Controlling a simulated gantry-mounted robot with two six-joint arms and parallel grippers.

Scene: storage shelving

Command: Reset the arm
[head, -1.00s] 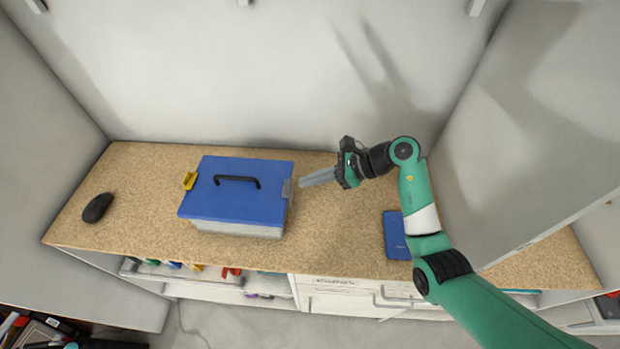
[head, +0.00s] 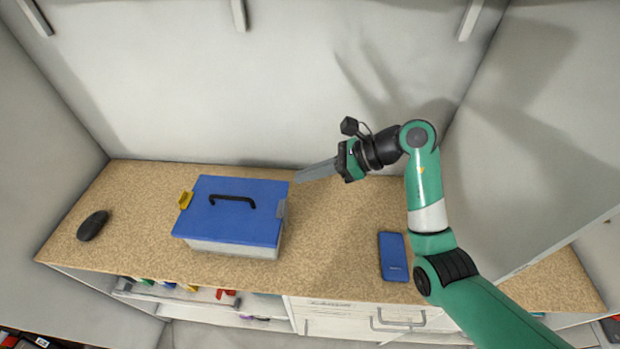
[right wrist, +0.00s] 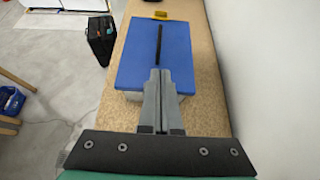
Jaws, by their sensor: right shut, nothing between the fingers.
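My right gripper (head: 316,171) is shut and empty. In the head view its grey fingers point left, near the right end of a box with a blue lid (head: 235,222). The right wrist view shows the two fingers (right wrist: 160,74) pressed together, with the blue lid (right wrist: 155,58) beyond them. The lid is closed and has a black handle, a yellow latch (head: 186,200) on the left and a grey latch (head: 281,208) on the right. I cannot tell the exact gap between fingertips and box. My left gripper is not in view.
A black mouse (head: 92,226) lies at the left of the speckled worktop (head: 325,235). A blue phone-like object (head: 393,257) lies at the right, near my arm. Walls close in the back and sides. Drawers (head: 355,318) are below the front edge.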

